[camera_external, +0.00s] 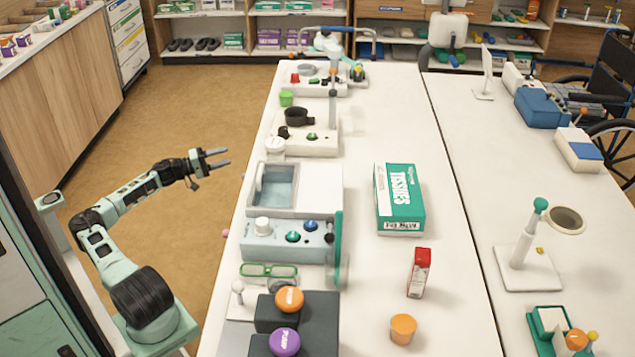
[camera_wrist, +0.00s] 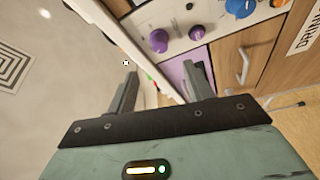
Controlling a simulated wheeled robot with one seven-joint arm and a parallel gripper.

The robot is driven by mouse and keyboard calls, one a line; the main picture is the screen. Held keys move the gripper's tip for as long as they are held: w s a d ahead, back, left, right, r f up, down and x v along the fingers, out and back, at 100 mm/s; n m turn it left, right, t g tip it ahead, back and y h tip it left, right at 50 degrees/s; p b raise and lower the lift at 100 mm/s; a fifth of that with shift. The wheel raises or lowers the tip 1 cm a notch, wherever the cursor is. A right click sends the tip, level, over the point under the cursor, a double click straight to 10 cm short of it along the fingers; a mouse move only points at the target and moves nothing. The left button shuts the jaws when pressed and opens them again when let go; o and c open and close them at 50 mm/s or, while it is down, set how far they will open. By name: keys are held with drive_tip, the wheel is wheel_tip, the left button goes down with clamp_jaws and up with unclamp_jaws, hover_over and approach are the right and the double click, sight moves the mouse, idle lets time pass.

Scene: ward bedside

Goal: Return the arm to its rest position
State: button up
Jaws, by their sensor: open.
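My arm reaches out on the left in the external view, and my gripper (camera_external: 217,158) hangs over the floor, left of the long white table (camera_external: 385,285). Its two fingers are apart with nothing between them. In the wrist view my gripper (camera_wrist: 160,82) also shows spread, empty fingers. The fingers touch nothing that I can see.
Devices line the table's left side, among them a blue-and-white unit (camera_external: 290,240). A tissue box (camera_external: 400,198), a red carton (camera_external: 419,272) and an orange cup (camera_external: 403,329) stand on it. Wooden cabinets (camera_external: 65,90) are at far left. Floor between is clear.

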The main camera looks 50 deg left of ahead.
drive_tip(key=w+d+f+m+g+b, duration=0.1)
drive_tip(key=d+f+m+g, duration=0.1)
drive_tip(key=d+f+g, duration=0.35)
drive_tip(key=d+f+m+g+b, duration=0.1)
drive_tip(key=d+f+g, duration=0.2)
drive_tip(key=d+f, duration=0.5)
drive_tip(key=s+d+f+m+g+y, duration=0.35)
drive_tip(key=s+f+g, duration=0.4)
drive_tip(key=s, duration=0.35)
drive_tip(key=s+d+r+n+g+y+p, duration=0.1)
drive_tip(key=s+d+r+n+y, duration=0.15)
drive_tip(key=s+r, duration=0.75)
drive_tip(key=s+d+r+n+g+y+p, duration=0.1)
drive_tip(key=s+d+r+y, duration=0.15)
drive_tip(key=s+r, duration=0.8)
wheel_tip(320, 180, up, 26)
drive_tip(key=s+d+p, duration=0.1)
drive_tip(key=p, duration=2.6)
drive_tip(key=shift+s, duration=0.25)
